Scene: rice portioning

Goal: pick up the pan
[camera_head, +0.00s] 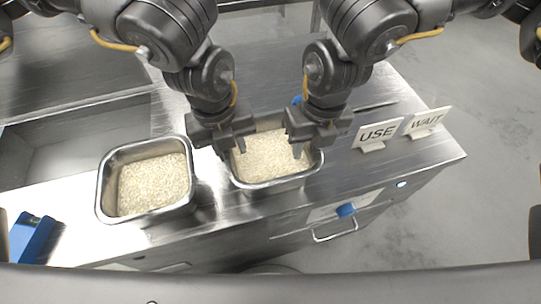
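A steel pan (277,185) filled with pale rice (270,157) is at the middle of the counter, near its front edge. My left gripper (230,149) is at the pan's left rim, with its fingers apart on either side of the wall. My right gripper (310,149) is at the right rim in the same way, fingers apart. I cannot tell whether the fingers touch the walls. The grippers hide parts of both side rims and of the back. A second steel pan (103,190) with rice stands to the left, clear of both grippers.
A "USE" sign (377,134) and a "WAIT" sign (426,121) stand on the counter (400,170) to the right. A blue object (34,238) lies at the lower left. A drawer handle (336,231) is on the counter's front. A sunken steel basin (60,145) is at the left.

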